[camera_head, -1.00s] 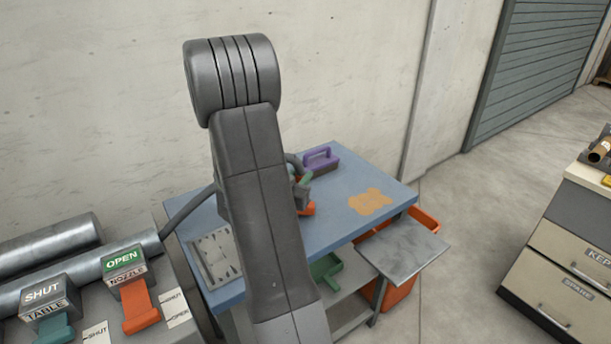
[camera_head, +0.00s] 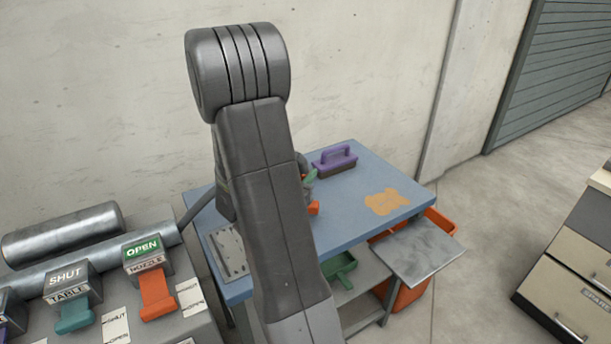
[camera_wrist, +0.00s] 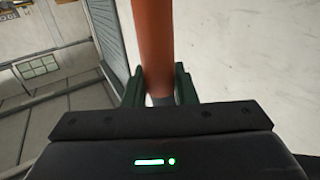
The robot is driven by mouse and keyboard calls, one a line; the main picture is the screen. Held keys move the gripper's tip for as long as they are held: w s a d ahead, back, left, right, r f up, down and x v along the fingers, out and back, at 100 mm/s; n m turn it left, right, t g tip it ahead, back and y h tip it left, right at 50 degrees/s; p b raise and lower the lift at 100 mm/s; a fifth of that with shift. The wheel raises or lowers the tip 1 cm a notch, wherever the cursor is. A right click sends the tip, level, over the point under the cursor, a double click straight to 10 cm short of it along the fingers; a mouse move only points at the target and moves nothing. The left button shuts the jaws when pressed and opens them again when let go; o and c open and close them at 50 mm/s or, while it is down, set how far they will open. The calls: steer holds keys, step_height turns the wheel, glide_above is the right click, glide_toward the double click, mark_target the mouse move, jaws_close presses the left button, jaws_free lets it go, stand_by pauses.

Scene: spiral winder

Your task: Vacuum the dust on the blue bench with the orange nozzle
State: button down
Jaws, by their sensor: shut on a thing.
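The blue bench (camera_head: 352,232) stands against the wall, right of the middle in the head view. A tan patch of dust (camera_head: 387,202) lies on its right part. My gripper (camera_wrist: 158,88) is shut on the orange nozzle (camera_wrist: 154,40), whose tube runs up between the green fingers in the wrist view. In the head view my arm hides most of the gripper. Only a green finger and a bit of orange (camera_head: 314,208) show beside the arm, over the bench and left of the dust. The nozzle's mouth is hidden, and I cannot tell whether it touches the bench.
A purple-handled brush (camera_head: 334,159) sits at the bench's back edge. A grey plate (camera_head: 419,252) juts out at the front right, above an orange bin (camera_head: 408,292). A green scoop (camera_head: 340,270) is on the shelf below. The NOZZLE lever (camera_head: 156,295) is at lower left, under an OPEN sign.

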steer(key=shift+r+p, duration=1.05)
steer(key=shift+r, duration=0.6)
